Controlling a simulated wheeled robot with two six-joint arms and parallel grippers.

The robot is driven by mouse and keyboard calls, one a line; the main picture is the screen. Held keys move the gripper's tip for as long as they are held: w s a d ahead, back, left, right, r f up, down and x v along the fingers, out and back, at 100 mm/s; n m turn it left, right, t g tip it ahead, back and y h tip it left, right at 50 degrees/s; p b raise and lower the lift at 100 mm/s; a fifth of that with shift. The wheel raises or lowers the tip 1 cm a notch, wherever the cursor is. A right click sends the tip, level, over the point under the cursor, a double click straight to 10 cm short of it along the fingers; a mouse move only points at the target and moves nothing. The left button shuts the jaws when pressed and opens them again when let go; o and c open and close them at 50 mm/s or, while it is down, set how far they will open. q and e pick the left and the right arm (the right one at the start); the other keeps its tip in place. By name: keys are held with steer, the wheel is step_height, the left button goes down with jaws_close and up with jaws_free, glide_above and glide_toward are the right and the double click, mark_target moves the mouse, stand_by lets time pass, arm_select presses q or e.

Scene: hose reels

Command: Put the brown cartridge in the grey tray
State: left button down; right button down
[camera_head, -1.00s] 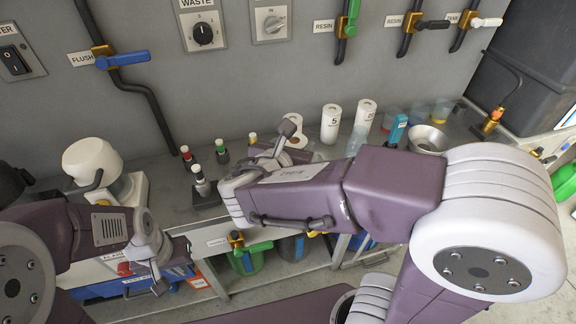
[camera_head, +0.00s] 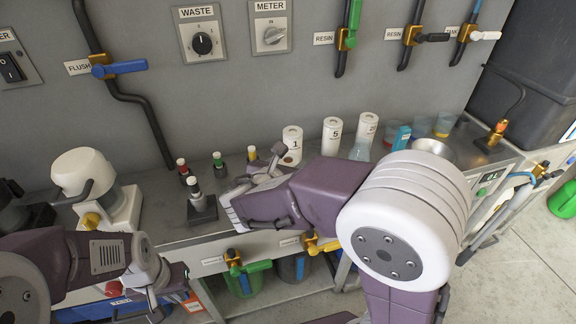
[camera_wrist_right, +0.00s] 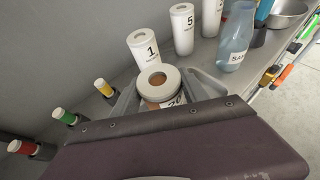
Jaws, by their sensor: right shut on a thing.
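The brown cartridge (camera_wrist_right: 155,80), a short cylinder with a white ring on top and a brown middle, sits between the grey fingers of my right gripper (camera_wrist_right: 165,88) in the right wrist view. My right gripper is shut on it. In the head view my right gripper (camera_head: 270,165) is over the bench, beside a white cylinder marked 1 (camera_head: 292,138), and its arm hides part of the bench. My left gripper (camera_head: 168,290) is low at the left, in front of the bench edge; its finger opening is unclear. I cannot make out the grey tray.
Several coloured-cap vials (camera_head: 219,165) stand left of my right gripper, one in a dark block (camera_head: 202,212). White cylinders, a bottle (camera_wrist_right: 237,35) and a metal bowl (camera_head: 432,150) stand to the right. The wall (camera_head: 200,105) with pipes and dials bounds the back.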

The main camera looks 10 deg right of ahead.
steer(key=c, duration=0.6)
jaws_free()
steer(key=shift+f, duration=0.15)
